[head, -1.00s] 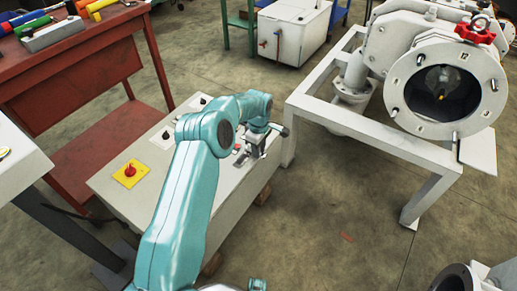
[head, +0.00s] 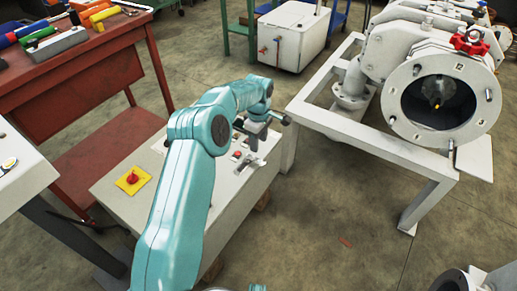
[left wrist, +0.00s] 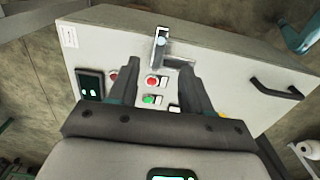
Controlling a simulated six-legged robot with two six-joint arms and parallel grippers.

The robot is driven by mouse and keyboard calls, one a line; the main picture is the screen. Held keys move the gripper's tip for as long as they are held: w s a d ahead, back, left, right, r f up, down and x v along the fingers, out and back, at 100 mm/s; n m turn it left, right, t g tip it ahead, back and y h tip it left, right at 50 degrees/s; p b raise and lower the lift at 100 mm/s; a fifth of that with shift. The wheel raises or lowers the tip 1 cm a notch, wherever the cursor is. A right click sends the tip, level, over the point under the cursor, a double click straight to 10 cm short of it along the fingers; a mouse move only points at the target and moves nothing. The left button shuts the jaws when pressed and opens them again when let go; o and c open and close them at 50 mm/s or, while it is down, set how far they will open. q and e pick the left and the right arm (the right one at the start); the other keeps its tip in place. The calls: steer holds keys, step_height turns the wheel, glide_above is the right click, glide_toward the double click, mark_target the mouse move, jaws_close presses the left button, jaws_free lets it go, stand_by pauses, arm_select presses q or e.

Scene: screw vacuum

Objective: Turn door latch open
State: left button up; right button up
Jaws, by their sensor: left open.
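A silver latch-like lever (left wrist: 160,48) stands out from the pale face of the grey control cabinet (left wrist: 225,68). In the left wrist view it lies just beyond and between my open left gripper's fingertips (left wrist: 160,72). The fingers are apart with nothing between them. In the head view my left gripper (head: 262,136) hangs over the right part of the cabinet (head: 110,188), and a metal lever (head: 250,166) shows below it. Whether the fingers touch anything cannot be told from the head view. My right gripper is not seen.
Red and green buttons (left wrist: 152,81) and a dark display (left wrist: 90,84) are beside the lever. A black handle (left wrist: 277,90) is farther right. In the head view a yellow-plated red switch (head: 133,179), a red workbench (head: 118,50) and a white pipe frame (head: 345,122) surround the arm.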

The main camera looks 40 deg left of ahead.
arm_select(q)
step_height(320, 180, up, 8)
steer(key=p, duration=0.1)
steer(key=shift+p, duration=0.3)
steer(key=shift+f, duration=0.1)
steer(key=s+d+f+m+g+h, duration=0.1)
steer(key=s+d+f+m+g, duration=0.15)
steer(key=s+d+f, duration=0.6)
steer(key=s+d+f+m+g+h, duration=0.15)
steer(key=s+d+f+m, duration=0.3)
steer(key=d+f, duration=0.55)
steer(key=s+d+f+m+t+h, duration=0.1)
steer(key=s+d+f+m, duration=0.1)
steer(key=s+d+m, duration=0.5)
steer(key=s+d+f+m+t+h, duration=0.15)
steer(key=s+d, duration=0.35)
steer(key=s, duration=0.7)
steer(key=w+a+r+m+t+y+p, duration=0.1)
steer(key=w+r+m+t+p, duration=0.1)
steer(key=r+p, duration=1.8)
steer(key=shift+w+r+p, duration=0.35)
steer(key=shift+w+r, duration=0.05)
steer(key=shift+w, duration=0.25)
